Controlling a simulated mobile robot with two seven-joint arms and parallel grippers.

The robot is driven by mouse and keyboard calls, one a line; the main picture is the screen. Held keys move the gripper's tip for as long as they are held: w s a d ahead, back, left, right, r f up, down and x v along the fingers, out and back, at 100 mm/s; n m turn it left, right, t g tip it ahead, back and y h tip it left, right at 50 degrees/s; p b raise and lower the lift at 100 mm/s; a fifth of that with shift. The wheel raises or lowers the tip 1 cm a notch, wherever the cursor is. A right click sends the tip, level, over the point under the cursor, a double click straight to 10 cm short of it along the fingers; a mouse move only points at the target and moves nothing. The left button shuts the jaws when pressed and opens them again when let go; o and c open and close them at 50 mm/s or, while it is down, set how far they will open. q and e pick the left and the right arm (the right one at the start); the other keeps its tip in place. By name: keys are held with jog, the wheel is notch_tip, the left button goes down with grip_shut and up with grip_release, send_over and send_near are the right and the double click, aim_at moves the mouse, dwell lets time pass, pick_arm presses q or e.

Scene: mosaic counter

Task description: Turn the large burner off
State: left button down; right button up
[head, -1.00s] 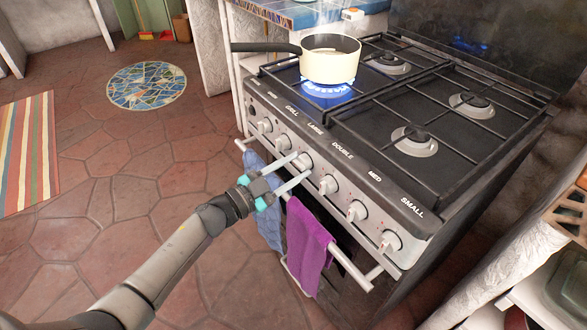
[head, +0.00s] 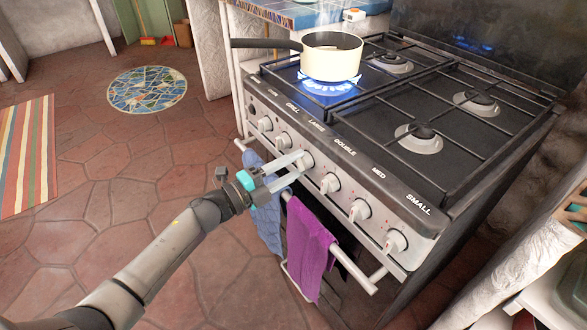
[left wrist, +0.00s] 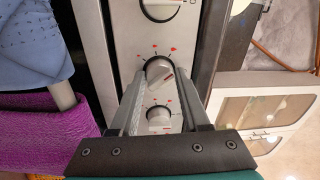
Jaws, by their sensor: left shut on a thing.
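The white knob below the LARGE label (head: 308,161) is on the stove's front panel. My left gripper (head: 297,162) is shut on this knob, with one finger on each side. In the left wrist view the knob (left wrist: 159,69) sits between the fingertips, its grip bar slanted. The large burner (head: 327,86) at the front left burns with a blue flame under a cream pan (head: 331,58) with a dark handle. The fingers partly hide the knob in the head view. My right gripper is not in view.
Other knobs (head: 330,183) flank the held one closely. A purple towel (head: 310,245) and a blue cloth (head: 265,205) hang on the oven rail (head: 350,268) below. The other burners show no flame. Open tiled floor lies left of the stove.

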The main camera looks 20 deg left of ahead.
pick_arm(q)
jog(key=shift+m+g+b, duration=0.4)
jog(key=shift+m+b, duration=0.95)
jog(key=shift+m, duration=2.95)
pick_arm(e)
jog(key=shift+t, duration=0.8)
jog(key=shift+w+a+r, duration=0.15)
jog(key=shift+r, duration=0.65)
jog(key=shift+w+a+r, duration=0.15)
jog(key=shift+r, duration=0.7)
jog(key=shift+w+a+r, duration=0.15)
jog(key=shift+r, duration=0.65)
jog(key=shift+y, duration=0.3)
pick_arm(q)
jog(key=shift+c, duration=2)
grip_release()
jog(key=shift+a, duration=0.1)
